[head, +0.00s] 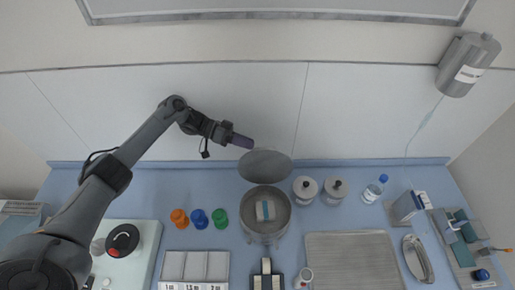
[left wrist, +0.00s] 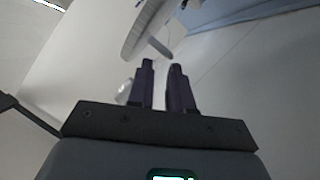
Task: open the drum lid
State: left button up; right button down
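The metal drum (head: 276,236) stands on the blue counter in the head view, with a pale packet visible inside. Its round grey lid (head: 265,165) is raised at the drum's back edge, so the drum's mouth is uncovered. The lid also shows edge-on in the left wrist view (left wrist: 140,30), with a bar-like handle (left wrist: 160,47) on it. My left gripper (head: 250,143) is just behind and above the lid, to its upper left. In the left wrist view its two dark fingers (left wrist: 161,66) are apart with nothing between them. My right gripper is not in view.
Orange, blue and green cups (head: 199,219) stand left of the drum. Two lidded canisters (head: 305,189) stand close on its right, then a bottle (head: 374,188). A divided tray (head: 194,267) and a metal tray (head: 352,262) lie in front. The wall is behind.

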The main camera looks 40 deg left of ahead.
pick_arm(q)
jog(key=b+v, duration=0.1)
jog(key=v, duration=0.3)
jog(key=shift+s+a, duration=0.1)
jog(key=shift+a, duration=0.1)
jog(key=shift+r, duration=0.1)
